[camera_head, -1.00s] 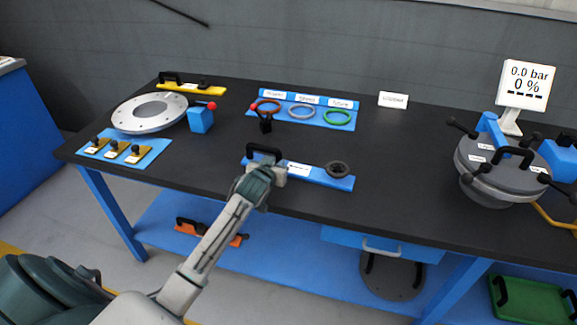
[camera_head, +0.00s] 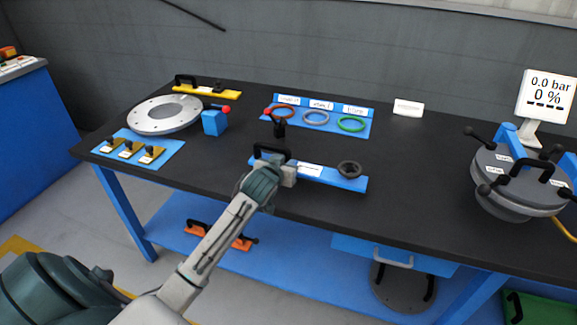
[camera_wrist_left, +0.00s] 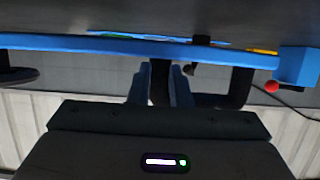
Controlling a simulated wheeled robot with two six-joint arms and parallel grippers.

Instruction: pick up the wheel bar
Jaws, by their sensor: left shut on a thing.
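The wheel bar (camera_head: 337,180) is a long blue bar with a white label, a black arched handle (camera_head: 272,150) at its left end and a dark ring-shaped wheel (camera_head: 349,169) at its right end. It is at the front middle of the black table. My left gripper (camera_head: 281,168) is shut on the handle. In the left wrist view its fingers (camera_wrist_left: 160,85) close around one leg of the handle, with the blue bar (camera_wrist_left: 80,43) crossing above. I cannot tell whether the bar is clear of the table. My right gripper is out of view.
A grey flange (camera_head: 165,115), blue block (camera_head: 214,122) and blue plate (camera_head: 167,155) are left. A lidded vessel (camera_head: 515,178) stands right. The table right of the bar is clear.

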